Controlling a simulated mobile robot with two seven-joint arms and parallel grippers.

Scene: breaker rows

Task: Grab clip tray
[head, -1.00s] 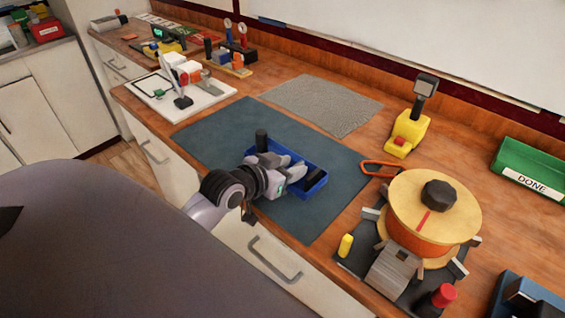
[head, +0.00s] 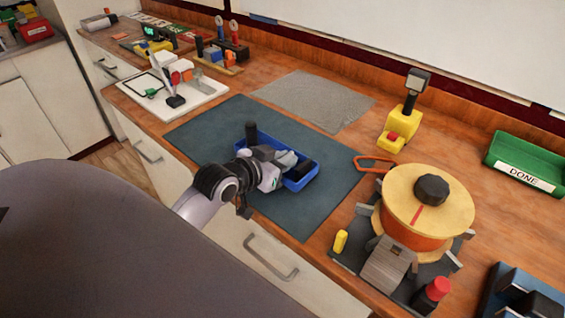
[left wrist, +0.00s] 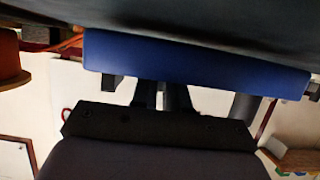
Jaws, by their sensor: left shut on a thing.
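The blue clip tray (head: 304,181) sits on the dark mat, with a black upright post (head: 251,132) at its left end. A dark item shows inside toward its right end. My left gripper (head: 277,168) reaches in from the left and is shut on the tray's near side, covering its middle. In the left wrist view the tray's blue wall (left wrist: 195,66) spans the picture above the dark finger parts. I cannot tell how much of the tray's contents the gripper hides. My right gripper is not in view.
The dark mat (head: 215,128) has free room around the tray. To the right stand an orange-and-tan spool (head: 428,205), a yellow device (head: 396,130) and a green DONE bin (head: 528,163). A white board (head: 190,98) lies at the left. The counter's front edge runs close below.

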